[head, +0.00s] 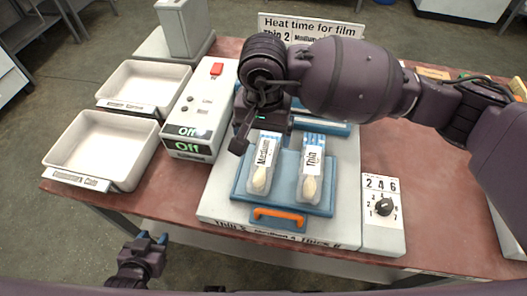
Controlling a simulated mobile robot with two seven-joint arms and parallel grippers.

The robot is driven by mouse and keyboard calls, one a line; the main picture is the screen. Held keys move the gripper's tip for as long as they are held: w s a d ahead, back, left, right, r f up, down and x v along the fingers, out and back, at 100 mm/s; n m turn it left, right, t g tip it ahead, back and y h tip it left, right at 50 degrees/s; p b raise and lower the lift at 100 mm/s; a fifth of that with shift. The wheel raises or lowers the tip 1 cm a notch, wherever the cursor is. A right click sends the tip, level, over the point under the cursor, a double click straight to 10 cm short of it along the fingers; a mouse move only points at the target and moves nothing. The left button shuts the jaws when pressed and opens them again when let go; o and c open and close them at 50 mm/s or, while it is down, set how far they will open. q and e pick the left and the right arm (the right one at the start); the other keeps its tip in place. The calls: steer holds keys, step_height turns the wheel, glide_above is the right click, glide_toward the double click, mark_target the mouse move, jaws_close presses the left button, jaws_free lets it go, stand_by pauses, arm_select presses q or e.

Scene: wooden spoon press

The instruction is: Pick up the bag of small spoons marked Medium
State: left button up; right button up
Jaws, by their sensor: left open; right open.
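The bag marked Medium (261,168) is a clear bag with a pale wooden spoon end showing at the bottom. It lies on the blue plate (281,207) of the press, to the left of a similar bag marked Thin (311,167). My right gripper (252,138) reaches over from the right and is open at the top end of the Medium bag. Its fingers partly hide that end, and I cannot tell if they touch it. My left gripper (152,240) is open and empty, low at the left, off the table's front edge.
A control box (203,110) with a red button and green "Off" displays stands left of the press. Two white trays (101,148) (142,85) lie further left. A dial box (383,215) stands right. An orange handle (279,217) fronts the plate. A heat-time sign (310,25) stands behind.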

mark_target(264, 160)
steer(key=f, duration=0.3)
steer(key=shift+s+f, duration=0.3)
steer(key=shift+f, duration=3)
steer(key=shift+c, duration=0.3)
steer(key=c, duration=0.9)
steer(key=shift+w+r, duration=0.1)
steer(key=shift+c, duration=0.2)
